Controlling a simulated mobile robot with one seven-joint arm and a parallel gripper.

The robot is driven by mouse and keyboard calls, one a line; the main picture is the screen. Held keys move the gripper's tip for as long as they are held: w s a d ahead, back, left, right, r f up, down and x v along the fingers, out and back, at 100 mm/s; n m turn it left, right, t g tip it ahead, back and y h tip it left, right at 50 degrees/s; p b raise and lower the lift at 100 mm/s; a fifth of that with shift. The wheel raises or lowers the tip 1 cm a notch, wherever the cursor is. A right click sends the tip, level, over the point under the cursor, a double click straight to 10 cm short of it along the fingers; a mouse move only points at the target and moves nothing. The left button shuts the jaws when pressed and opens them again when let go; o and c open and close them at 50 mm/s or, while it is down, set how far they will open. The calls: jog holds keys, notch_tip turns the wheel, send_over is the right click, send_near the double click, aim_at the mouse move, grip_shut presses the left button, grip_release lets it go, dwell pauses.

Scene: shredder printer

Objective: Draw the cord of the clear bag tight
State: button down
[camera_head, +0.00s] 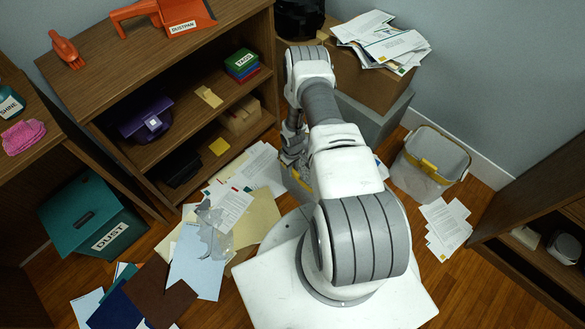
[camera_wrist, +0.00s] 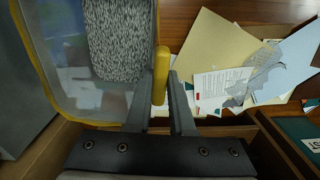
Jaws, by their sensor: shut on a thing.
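In the wrist view a grey-white, see-through bag or bin (camera_wrist: 50,60) with a yellow cord or rim (camera_wrist: 28,65) round its mouth lies at the left. Speckled grey shredded matter (camera_wrist: 115,40) shows inside, and the mouth stands wide open. My gripper (camera_wrist: 161,98) is shut on an upright yellow tab (camera_wrist: 161,70) at the right side of that mouth. In the head view my gripper (camera_head: 294,160) is low beside the shelf, mostly hidden by my arm. A yellow edge (camera_head: 300,181) shows just below it.
A bin (camera_head: 430,165) with a clear liner and yellow tab stands right of my arm. A teal DUST box (camera_head: 92,220), scattered folders (camera_head: 160,290) and papers (camera_head: 445,222) lie on the floor. The wooden shelf (camera_head: 150,85) is close on the left.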

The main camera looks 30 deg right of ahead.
jog(key=w+d+r+b, duration=0.1)
jog(key=w+d+r, duration=0.1)
jog(key=d+r, duration=0.6)
jog(key=shift+w+d, duration=0.25)
jog(key=shift+d, duration=0.35)
jog(key=c, duration=0.8)
grip_release()
jog(key=shift+f, duration=0.1)
jog(key=shift+o, duration=0.2)
notch_tip(320, 180, up, 18)
jog(key=p, duration=0.3)
jog(key=shift+f+p, duration=0.25)
jog(key=shift+p, duration=0.15)
